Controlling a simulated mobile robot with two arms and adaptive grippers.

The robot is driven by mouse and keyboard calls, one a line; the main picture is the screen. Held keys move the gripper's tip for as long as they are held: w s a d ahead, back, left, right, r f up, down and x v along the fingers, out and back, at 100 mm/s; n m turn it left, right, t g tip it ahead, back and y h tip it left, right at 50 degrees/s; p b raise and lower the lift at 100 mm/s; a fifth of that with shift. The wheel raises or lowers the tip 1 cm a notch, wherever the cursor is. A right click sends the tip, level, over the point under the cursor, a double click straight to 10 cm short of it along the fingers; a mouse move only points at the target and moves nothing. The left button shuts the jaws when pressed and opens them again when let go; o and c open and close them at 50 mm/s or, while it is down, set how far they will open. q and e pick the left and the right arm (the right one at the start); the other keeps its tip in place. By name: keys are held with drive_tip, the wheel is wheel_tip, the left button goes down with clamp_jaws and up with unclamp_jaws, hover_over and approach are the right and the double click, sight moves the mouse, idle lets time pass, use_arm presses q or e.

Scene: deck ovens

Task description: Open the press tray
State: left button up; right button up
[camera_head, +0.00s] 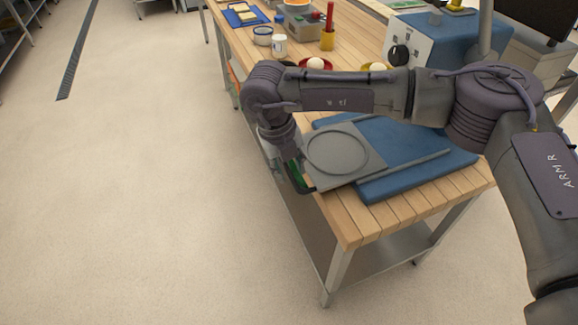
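The press tray (373,169) is a flat grey plate with a round recess. It lies over the blue press base (415,148), and its left end reaches the left edge of the wooden table. My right arm comes in from the right, crosses above the press and bends down at the tray's left end. My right gripper (297,173) is at that end, beside a dark handle-like edge. The fingers are small and partly hidden, so I cannot tell whether they grip it. My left gripper is not in view.
The floor to the left is clear.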

wheel_tip(320, 180, up, 12)
drive_tip(key=a, duration=0.2)
drive_tip(key=shift+s, duration=0.4)
drive_tip(key=shift+f, duration=0.15)
